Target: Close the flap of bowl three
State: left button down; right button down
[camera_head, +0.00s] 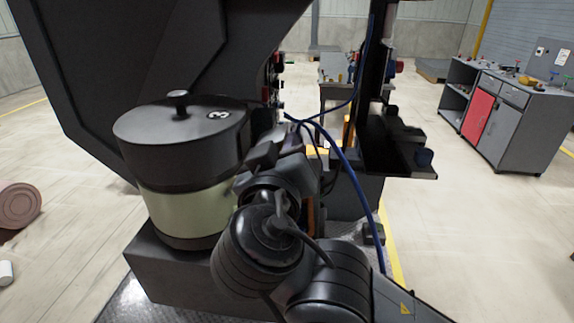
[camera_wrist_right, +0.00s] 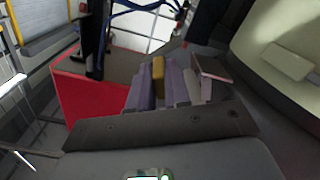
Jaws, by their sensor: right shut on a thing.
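Bowl three (camera_head: 180,215) is a round drum with a pale green band, at the left of the head view. Its dark lid (camera_head: 165,125) has a knob and a white "3", and lies on top. My right gripper (camera_head: 262,158) is at the right side of the bowl, close to its wall. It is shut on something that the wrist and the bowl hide. In the right wrist view the bowl's pale wall (camera_wrist_right: 295,35) fills the upper right and carries a pale raised block (camera_wrist_right: 286,62). I cannot make out the flap clearly. My left gripper is not in view.
Blue cables (camera_head: 345,155) hang just right of my right wrist. A dark machine frame (camera_head: 110,50) rises behind the bowl. A workbench with a red door (camera_head: 478,108) stands far right. A brown roll (camera_head: 18,205) lies at the left edge. Open floor lies on both sides.

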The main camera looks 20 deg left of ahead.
aim_at(265, 135)
jog(key=n, duration=0.1)
jog(key=r+n, duration=0.1)
jog(key=n, duration=0.1)
jog(key=shift+s+a, duration=0.1)
jog(key=shift+a, duration=0.2)
jog(key=n, duration=0.2)
jog(key=shift+s+a+r+n, duration=0.1)
jog(key=shift+a+r+n, duration=0.2)
jog(key=shift+a, duration=0.05)
jog(key=n, duration=0.1)
jog(key=a+n, duration=0.1)
jog(key=n, duration=0.2)
jog(key=shift+s+a+r, duration=0.2)
jog(key=shift+r, duration=0.1)
jog(key=shift+s+a+n+p, duration=0.1)
jog(key=shift+a+n+p, duration=0.15)
jog(key=shift+n, duration=0.5)
jog(key=shift+s+a+n+p, duration=0.1)
jog(key=shift+a+n+p, duration=0.15)
jog(key=shift+n, duration=0.5)
jog(key=c, duration=1.2)
grip_release()
jog(key=shift+o, duration=0.2)
